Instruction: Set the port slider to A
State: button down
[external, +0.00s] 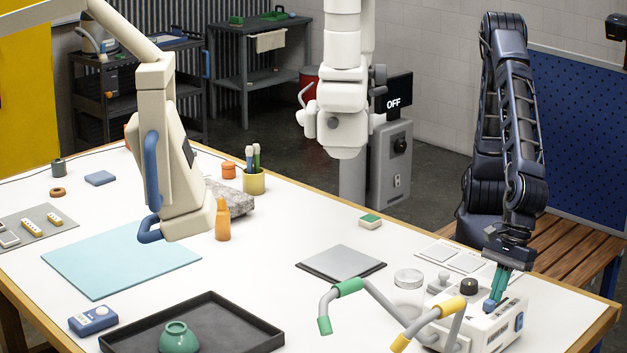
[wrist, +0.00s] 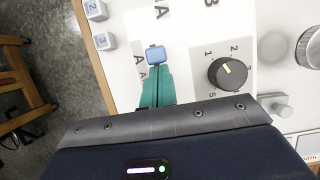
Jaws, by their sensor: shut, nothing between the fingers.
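The port slider's blue knob (wrist: 155,54) sits on a white panel in the wrist view. Black letters A are printed beside and above it in the picture, and part of a B shows further right. My gripper (wrist: 158,68) has teal fingers, shut together with nothing between them. Their tips are right beside the knob; I cannot tell whether they touch it. In the external view my gripper (external: 490,306) points down over the white console (external: 490,330) at the front right. The slider is not clear there.
A black dial (wrist: 227,74) with numbers is right of the slider. Numbered cubes (wrist: 104,41) lie left of it by the table edge. In the external view, a glass jar (external: 408,290) and a grey bar with green and yellow grips (external: 345,287) stand close to the console.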

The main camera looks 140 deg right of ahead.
jog(key=shift+r, duration=0.1)
jog(key=s, duration=0.4)
jog(key=shift+s+r, duration=0.15)
jog(key=shift+r, duration=0.15)
jog(key=v, duration=0.9)
jog(key=shift+r, duration=0.1)
